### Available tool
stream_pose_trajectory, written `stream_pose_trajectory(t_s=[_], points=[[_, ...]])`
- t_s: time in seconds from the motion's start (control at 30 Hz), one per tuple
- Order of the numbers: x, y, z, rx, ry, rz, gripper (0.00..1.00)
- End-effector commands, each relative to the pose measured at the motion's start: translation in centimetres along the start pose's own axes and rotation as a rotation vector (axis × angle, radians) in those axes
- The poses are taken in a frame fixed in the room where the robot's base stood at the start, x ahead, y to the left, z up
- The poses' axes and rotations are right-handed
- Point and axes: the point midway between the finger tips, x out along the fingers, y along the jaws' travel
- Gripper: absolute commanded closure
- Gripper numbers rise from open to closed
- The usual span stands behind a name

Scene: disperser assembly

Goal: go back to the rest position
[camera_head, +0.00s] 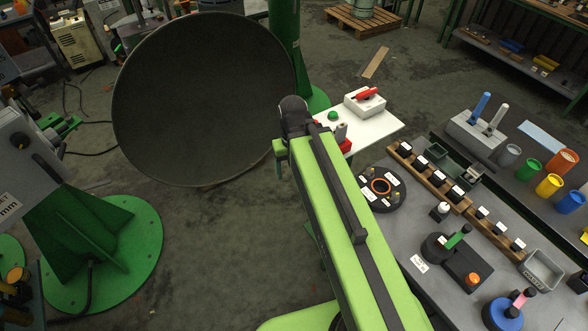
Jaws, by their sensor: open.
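My green arm (345,225) reaches from the bottom of the view up to the left, with a dark rounded joint at its far end. My gripper (280,166) is partly in view just below that joint, on the left side of the arm. It is open, and nothing shows between its jaws. It hangs over the floor, just left of the white table (383,128) and apart from it. The arm hides part of the gripper and of the table's left side.
The white table holds a box with a red handle (366,93) and a green button (333,115). The grey workbench (400,240) to the right carries a round black fixture (382,188), labelled blocks and coloured cups. A large dark disc (200,95) stands behind left. Floor (215,235) is clear left.

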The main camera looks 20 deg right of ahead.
Motion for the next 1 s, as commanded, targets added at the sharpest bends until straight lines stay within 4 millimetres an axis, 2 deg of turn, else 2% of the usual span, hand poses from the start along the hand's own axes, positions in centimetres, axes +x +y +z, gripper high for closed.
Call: stream_pose_trajectory(t_s=[0.3, 0.37, 0.5, 0.57, 0.7, 1.0], points=[[0.2, -0.1, 0.1, 0.025, 0.0, 0.0, 0.29], [1.1, -0.1, 0.1, 0.025, 0.0, 0.0, 0.29], [4.9, -0.1, 0.1, 0.024, 0.0, 0.0, 0.29], [5.9, -0.1, 0.1, 0.024, 0.0, 0.0, 0.29], [5.3, -0.1, 0.1, 0.024, 0.0, 0.0, 0.29], [5.3, -0.1, 0.1, 0.024, 0.0, 0.0, 0.29]])
